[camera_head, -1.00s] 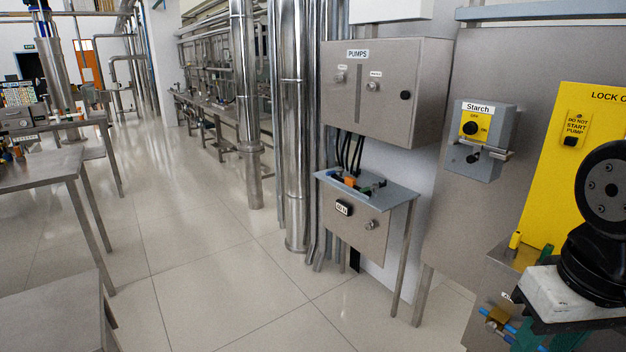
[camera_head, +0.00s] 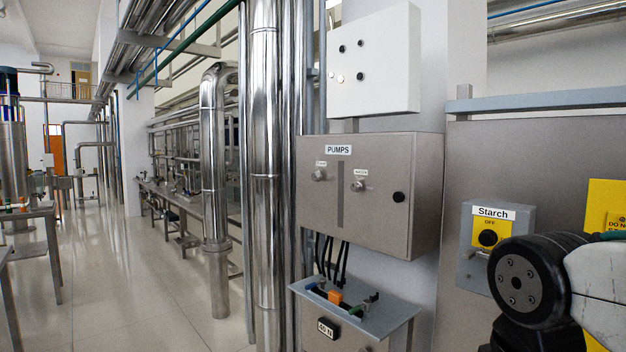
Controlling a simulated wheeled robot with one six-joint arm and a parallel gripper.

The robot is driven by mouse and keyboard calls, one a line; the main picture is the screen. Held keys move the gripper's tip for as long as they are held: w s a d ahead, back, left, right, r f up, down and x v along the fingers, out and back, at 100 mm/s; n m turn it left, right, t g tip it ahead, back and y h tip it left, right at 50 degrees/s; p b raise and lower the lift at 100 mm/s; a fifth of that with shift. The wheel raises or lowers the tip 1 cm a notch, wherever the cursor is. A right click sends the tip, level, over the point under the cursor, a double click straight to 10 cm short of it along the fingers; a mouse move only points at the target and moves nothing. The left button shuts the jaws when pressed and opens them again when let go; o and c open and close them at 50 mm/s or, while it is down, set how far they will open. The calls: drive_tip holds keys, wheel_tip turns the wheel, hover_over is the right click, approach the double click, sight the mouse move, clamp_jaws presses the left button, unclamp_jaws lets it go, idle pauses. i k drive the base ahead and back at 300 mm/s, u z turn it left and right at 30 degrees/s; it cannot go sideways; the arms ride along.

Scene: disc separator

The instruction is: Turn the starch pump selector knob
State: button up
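A grey metal box marked PUMPS (camera_head: 425,215) hangs on the wall right of centre. Its front has a left selector knob (camera_head: 319,175) and a right selector knob (camera_head: 358,186), each under a small label too small to read surely. A black round part (camera_head: 398,197) sits near its right edge. Further right, a grey switch box labelled Starch (camera_head: 467,236) has a yellow plate with a black rotary knob (camera_head: 487,238) below the word OFF. My arm's dark joint covers this box's lower right. My gripper is not in view.
A white box (camera_head: 372,65) with small round fittings hangs above the PUMPS box. Below, a grey shelf (camera_head: 385,318) with coloured parts juts out. Shiny vertical pipes (camera_head: 265,180) stand left. Open tiled floor (camera_head: 130,290) lies further left.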

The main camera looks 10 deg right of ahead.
sight(317, 176)
drive_tip(key=u, duration=0.3)
drive_tip(key=i, duration=1.7)
drive_tip(key=u, duration=0.55)
